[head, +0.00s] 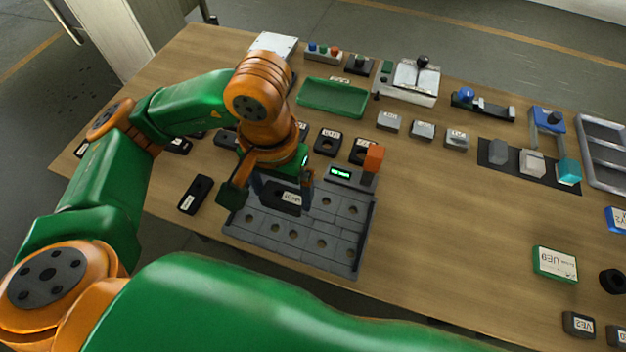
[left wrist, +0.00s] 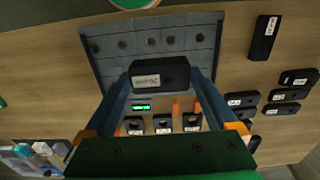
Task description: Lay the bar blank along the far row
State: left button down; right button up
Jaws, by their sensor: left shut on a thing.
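The bar blank (head: 283,198) is a black bar with a white label. My left gripper (head: 272,192) is shut on it and holds it over the grey holed plate (head: 296,258). In the left wrist view the bar blank (left wrist: 160,73) sits crosswise between the two fingertips (left wrist: 162,84). The plate (left wrist: 112,63) has two rows of holes and a raised edge. In the head view the bar covers part of the plate's far row, where a few holes show to its right. The gap between bar and plate cannot be told. My right gripper is not in view.
Another black bar (head: 195,194) lies to the left. Several labelled dark blocks (head: 327,142) lie behind. The table's middle right is clear.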

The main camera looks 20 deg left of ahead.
pick_arm(q)
jog(key=w+f, duration=0.2)
jog(key=w+d+f, duration=0.1)
jog(key=w+f, duration=0.1)
jog(key=w+d+f, duration=0.1)
jog(key=w+f, duration=0.1)
jog(key=shift+w+d+f+p, duration=0.15)
jog(key=shift+w+d+p, duration=0.1)
jog(key=shift+w+p, duration=0.1)
jog(key=shift+w+f, duration=0.15)
jog(key=shift+f, duration=0.9)
jog(key=shift+w+f, duration=0.15)
jog(key=shift+f, duration=0.9)
jog(key=shift+c, duration=0.4)
grip_release()
jog(key=shift+o, duration=0.4)
jog(key=shift+r+p, duration=0.3)
jog(key=shift+d+r, duration=0.1)
jog(key=shift+r, duration=0.3)
notch_tip(320, 180, up, 11)
jog(key=b, duration=0.1)
